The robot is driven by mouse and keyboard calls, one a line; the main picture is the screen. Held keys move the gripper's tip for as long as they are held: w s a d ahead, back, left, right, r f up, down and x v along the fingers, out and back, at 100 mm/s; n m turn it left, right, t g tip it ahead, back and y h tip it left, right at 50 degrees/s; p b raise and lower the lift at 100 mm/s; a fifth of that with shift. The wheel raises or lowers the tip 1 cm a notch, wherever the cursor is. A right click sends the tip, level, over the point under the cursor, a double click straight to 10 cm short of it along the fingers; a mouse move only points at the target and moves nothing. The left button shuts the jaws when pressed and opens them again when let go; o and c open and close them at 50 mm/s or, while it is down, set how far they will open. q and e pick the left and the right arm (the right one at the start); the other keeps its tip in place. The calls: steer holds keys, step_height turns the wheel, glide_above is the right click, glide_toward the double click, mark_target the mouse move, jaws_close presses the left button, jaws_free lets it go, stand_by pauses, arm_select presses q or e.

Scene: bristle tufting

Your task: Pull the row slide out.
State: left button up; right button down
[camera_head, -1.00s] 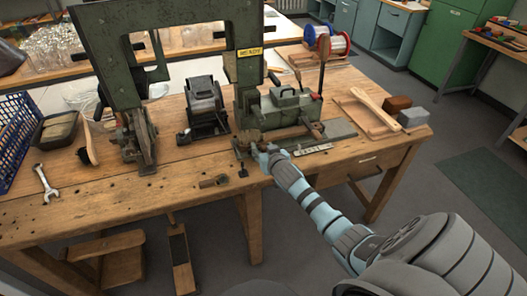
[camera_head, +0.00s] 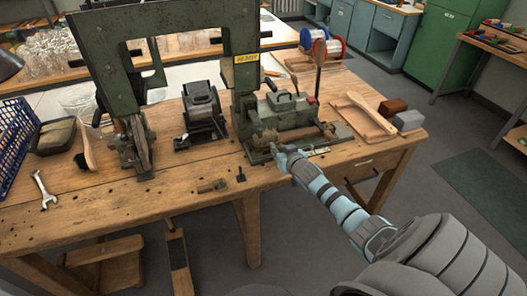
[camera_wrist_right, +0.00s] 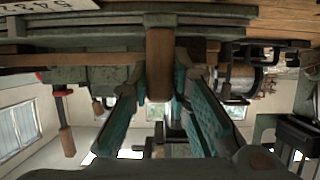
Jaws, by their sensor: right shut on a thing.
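The green bench machine (camera_head: 290,113) stands near the bench's front edge. Its row slide (camera_head: 290,151) runs low along the machine's front, partly hidden by my right gripper. A brown bristle-like piece (camera_head: 265,137) shows beside the gripper. My right gripper (camera_head: 281,154) is at the front of the slide. In the right wrist view my right gripper (camera_wrist_right: 160,88) has its two teal fingers shut on a brown upright handle (camera_wrist_right: 160,62), beneath a dark slide rail. My left gripper is not in view.
A wooden board with a paddle-shaped piece (camera_head: 365,112) and two small blocks (camera_head: 409,120) lie to the right. A black device (camera_head: 202,108) and a wrench (camera_head: 43,190) are to the left. A small tool (camera_head: 211,187) lies in front.

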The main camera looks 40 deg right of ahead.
steer(key=d, duration=0.1)
steer(key=s+d, duration=0.1)
steer(key=d, duration=0.1)
steer(key=s+d+b, duration=0.1)
steer(key=d, duration=0.1)
steer(key=shift+d+f, duration=0.15)
steer(key=shift+r, duration=0.2)
steer(key=c, duration=1.7)
jaws_free()
steer(key=shift+d, duration=0.1)
steer(key=shift+o, duration=1.1)
steer(key=shift+d, duration=0.15)
